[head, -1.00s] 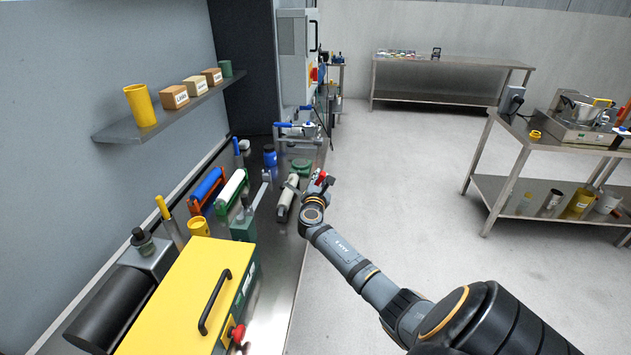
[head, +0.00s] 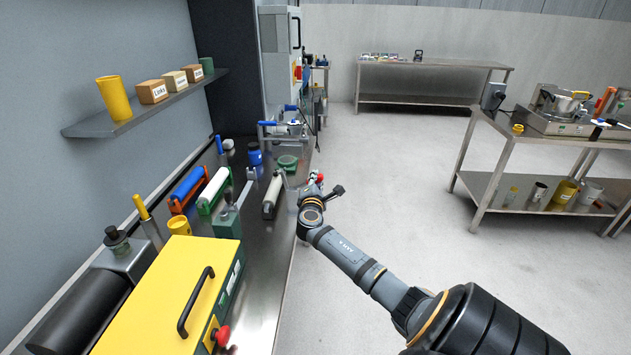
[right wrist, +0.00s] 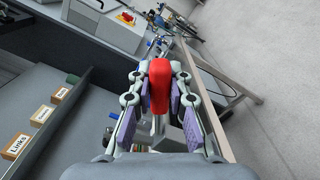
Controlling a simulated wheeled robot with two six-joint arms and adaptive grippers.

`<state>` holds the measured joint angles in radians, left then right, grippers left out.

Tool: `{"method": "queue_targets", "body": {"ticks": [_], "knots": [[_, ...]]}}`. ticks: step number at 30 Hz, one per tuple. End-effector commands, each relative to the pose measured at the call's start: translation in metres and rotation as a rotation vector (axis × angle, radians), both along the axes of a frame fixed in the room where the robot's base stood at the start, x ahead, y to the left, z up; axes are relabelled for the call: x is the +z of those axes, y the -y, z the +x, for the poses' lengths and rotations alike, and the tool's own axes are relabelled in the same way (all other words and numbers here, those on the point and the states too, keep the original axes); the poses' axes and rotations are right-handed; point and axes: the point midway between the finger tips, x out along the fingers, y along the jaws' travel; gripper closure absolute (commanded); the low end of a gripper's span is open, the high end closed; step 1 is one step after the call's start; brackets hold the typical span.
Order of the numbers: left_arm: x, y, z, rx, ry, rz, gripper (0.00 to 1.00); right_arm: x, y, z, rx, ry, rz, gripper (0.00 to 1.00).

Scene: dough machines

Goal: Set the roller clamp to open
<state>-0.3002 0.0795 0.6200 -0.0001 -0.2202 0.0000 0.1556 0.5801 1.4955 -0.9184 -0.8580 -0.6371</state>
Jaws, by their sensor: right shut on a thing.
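My right gripper (head: 315,182) reaches over the front edge of the long bench and shows small in the head view. In the right wrist view its two jaws (right wrist: 159,88) are shut on a red handle (right wrist: 159,72). The red handle also shows as a small red spot at the gripper in the head view (head: 317,175). A grey metal piece shows below the handle between the fingers. Whether this handle belongs to the roller clamp, I cannot tell. A pale roller (head: 272,194) lies on the bench left of the gripper. My left gripper is not in view.
A yellow machine (head: 170,295) with a black handle and red knob stands near on the bench. A blue roller (head: 187,184), a white roller (head: 214,190) and a green dish (head: 287,163) lie beyond. A shelf (head: 150,108) hangs left.

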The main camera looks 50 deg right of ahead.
Motion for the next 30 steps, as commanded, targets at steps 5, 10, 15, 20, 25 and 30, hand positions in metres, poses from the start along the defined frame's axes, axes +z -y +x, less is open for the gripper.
{"method": "queue_targets", "body": {"ticks": [5, 10, 15, 20, 25, 30], "knots": [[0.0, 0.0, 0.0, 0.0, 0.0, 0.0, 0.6, -0.002, 0.0, 0.0, -0.001, 0.007, 0.011, 1.0], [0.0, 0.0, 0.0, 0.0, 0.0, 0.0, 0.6, -0.002, 0.0, 0.0, -0.001, 0.007, 0.012, 1.0], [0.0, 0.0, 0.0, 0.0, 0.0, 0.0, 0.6, -0.002, 0.0, 0.0, -0.001, 0.005, 0.011, 0.65], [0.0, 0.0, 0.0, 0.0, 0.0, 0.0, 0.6, -0.002, 0.0, 0.0, -0.001, 0.006, 0.009, 0.58], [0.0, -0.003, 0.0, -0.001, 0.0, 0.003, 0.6, -0.001, 0.0, 0.0, -0.001, 0.005, 0.008, 0.58], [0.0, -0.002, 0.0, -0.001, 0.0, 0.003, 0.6, -0.002, -0.016, -0.013, 0.003, 0.003, 0.007, 0.58]]}}
